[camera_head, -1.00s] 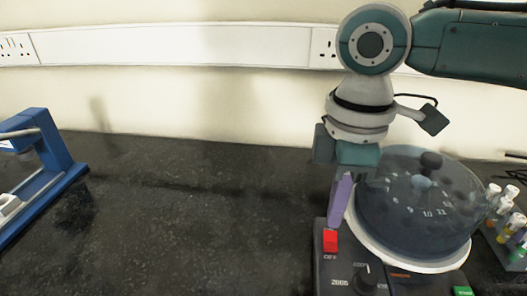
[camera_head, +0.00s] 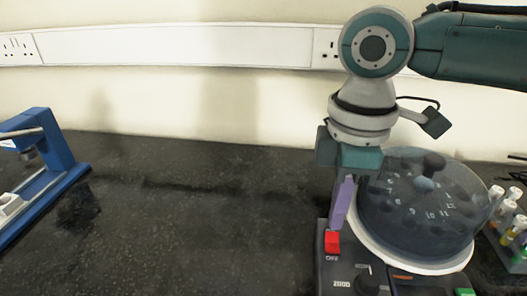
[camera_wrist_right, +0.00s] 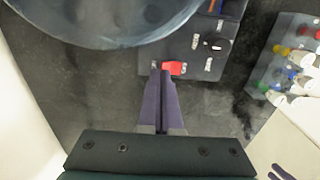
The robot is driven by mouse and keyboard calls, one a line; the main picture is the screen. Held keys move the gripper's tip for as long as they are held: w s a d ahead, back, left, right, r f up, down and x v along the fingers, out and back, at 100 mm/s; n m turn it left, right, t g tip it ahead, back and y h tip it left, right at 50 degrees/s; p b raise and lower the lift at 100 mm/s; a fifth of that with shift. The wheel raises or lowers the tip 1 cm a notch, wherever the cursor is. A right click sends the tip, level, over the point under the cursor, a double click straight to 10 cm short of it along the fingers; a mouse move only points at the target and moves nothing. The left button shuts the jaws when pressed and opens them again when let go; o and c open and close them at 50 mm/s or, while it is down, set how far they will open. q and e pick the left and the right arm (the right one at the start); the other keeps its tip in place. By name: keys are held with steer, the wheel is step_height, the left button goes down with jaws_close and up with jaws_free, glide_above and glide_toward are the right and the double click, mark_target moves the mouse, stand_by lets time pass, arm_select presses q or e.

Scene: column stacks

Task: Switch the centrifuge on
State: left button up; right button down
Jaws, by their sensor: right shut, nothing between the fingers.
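The centrifuge, with its clear round lid (camera_head: 425,205) over a numbered rotor, stands on the bench at the right. A red switch (camera_head: 332,243) sits at the left of its front panel, above the label OFF. My right gripper (camera_head: 335,229) is shut and empty, pointing down. Its purple fingertips are right at the red switch in the head view. In the right wrist view, the fingertips (camera_wrist_right: 162,70) overlap the left side of the red switch (camera_wrist_right: 175,68). I cannot tell whether they touch it. My left gripper is out of view.
The panel also has a black dial (camera_head: 368,281) and a green button (camera_head: 464,292). A rack of capped tubes (camera_head: 512,235) stands right of the centrifuge. A blue device (camera_head: 60,150) is at the far left. The bench between is clear.

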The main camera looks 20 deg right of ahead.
mark_target(332, 234)
steer(key=shift+f, duration=0.55)
steer(key=shift+f+b, duration=0.4)
steer(key=shift+b, duration=0.05)
steer(key=shift+r, duration=0.1)
step_height(332, 234, up, 5)
steer(key=p, duration=0.6)
stand_by(0.5)
